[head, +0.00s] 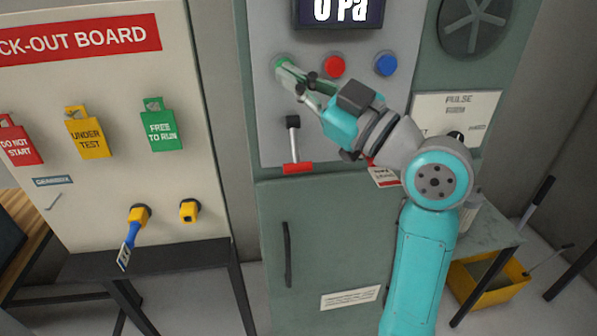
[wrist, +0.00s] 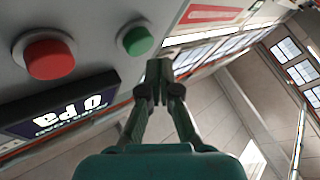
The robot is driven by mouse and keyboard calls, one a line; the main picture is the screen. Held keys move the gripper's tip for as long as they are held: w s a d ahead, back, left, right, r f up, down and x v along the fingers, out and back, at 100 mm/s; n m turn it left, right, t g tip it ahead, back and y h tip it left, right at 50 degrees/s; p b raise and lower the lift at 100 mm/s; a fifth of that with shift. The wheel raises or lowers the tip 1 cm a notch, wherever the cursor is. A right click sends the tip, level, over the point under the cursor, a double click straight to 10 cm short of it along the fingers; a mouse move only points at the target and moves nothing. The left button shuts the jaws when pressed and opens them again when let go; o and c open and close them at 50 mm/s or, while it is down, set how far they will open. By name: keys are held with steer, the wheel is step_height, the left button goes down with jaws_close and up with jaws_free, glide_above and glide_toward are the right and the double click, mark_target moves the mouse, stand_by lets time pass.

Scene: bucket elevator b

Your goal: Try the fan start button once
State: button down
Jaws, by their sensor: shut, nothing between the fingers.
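My gripper (head: 287,71) is shut and empty, with its fingertips at the green button (head: 281,61) on the grey panel. In the head view the tips overlap the lower edge of this button. In the wrist view the shut fingertips (wrist: 159,70) appear just beside the green button (wrist: 137,39), with a small gap in the picture; I cannot tell whether they touch the panel. A red button (head: 334,67) and a blue button (head: 386,64) sit to its right. The display (head: 340,10) above reads 0 Pa. No label naming the fan button is readable.
A lock-out board (head: 100,60) with red, yellow and green tags stands at the left. A round vent (head: 474,22) is at upper right. A small table (head: 490,240) and yellow tray (head: 490,285) are at the right.

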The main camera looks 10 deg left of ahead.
steer(key=shift+w, duration=0.1)
steer(key=shift+w+a, duration=0.1)
steer(key=shift+w, duration=0.25)
steer(key=shift+w+a, duration=0.2)
steer(key=shift+w, duration=0.4)
stand_by(1.2)
steer(key=shift+s, duration=0.1)
steer(key=shift+s+d, duration=0.3)
steer(key=shift+s, duration=0.65)
steer(key=s+d, duration=0.1)
steer(key=s, duration=0.4)
steer(key=shift+s+d, duration=0.35)
steer(key=shift+s, duration=0.05)
steer(key=shift+s, duration=0.1)
stand_by(0.5)
